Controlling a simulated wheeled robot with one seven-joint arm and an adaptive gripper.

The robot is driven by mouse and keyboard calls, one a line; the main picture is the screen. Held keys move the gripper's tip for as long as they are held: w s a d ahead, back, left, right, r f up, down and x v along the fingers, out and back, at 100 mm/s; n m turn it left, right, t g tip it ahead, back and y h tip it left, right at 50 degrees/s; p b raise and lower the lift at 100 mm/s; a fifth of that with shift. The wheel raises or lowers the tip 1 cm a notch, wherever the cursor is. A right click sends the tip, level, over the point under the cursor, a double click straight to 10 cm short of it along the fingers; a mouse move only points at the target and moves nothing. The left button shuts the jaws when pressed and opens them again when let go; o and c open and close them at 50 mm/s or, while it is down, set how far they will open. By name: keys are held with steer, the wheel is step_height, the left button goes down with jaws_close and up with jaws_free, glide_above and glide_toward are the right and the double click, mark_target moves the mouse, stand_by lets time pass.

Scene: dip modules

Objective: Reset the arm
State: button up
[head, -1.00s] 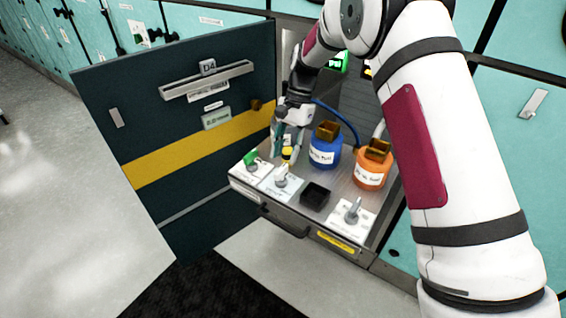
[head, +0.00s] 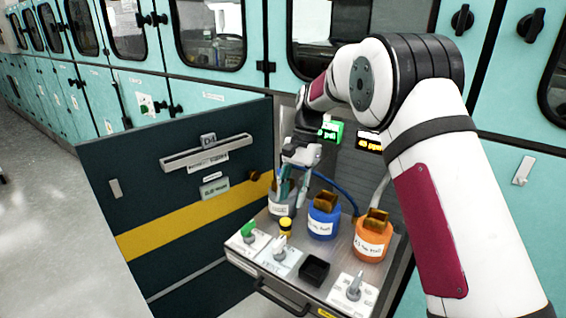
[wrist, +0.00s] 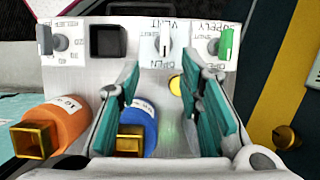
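My arm reaches over a pulled-out metal tray (head: 335,262). My gripper (head: 290,198) hangs above its back left part, fingers pointing down. In the wrist view the two teal fingers of my gripper (wrist: 162,68) stand wide apart with nothing clasped between them. A grey labelled container (head: 283,207) shows behind and below the fingers in the head view; I cannot tell whether they touch it. A small yellow-and-black knob (head: 285,227) stands in front of it and also shows in the wrist view (wrist: 176,86).
A blue bottle (head: 323,222) and an orange bottle (head: 372,241) stand right of the gripper. A green-handled valve (head: 248,231), more valves and a black square cup (head: 314,270) line the tray front. An open dark door (head: 190,175) flanks the left; teal cabinets stand behind.

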steer(key=s+d+r+n+t, duration=0.1)
steer(key=s+d+r, duration=0.2)
steer(key=s+r, duration=0.25)
steer(key=s+d+r+n+t+h, duration=0.1)
steer(key=s+d+r, duration=0.2)
steer(key=s+r, duration=0.3)
steer(key=s+d+r+n+t, duration=0.1)
steer(key=s+d+r, duration=0.2)
steer(key=s+r, duration=0.3)
steer(key=s+d+f+n+t+h, duration=0.1)
steer(key=s+d+f+n, duration=0.15)
steer(key=s, duration=0.95)
steer(key=s+d+f+n+t+h, duration=0.1)
steer(key=s+d+f, duration=0.2)
steer(key=s, duration=1)
step_height(320, 180, up, 14)
steer(key=t+p, duration=0.2)
steer(key=p, duration=1)
steer(key=shift+w+f+t, duration=0.15)
steer(key=shift+w+t, duration=0.25)
steer(key=shift+w, duration=0.05)
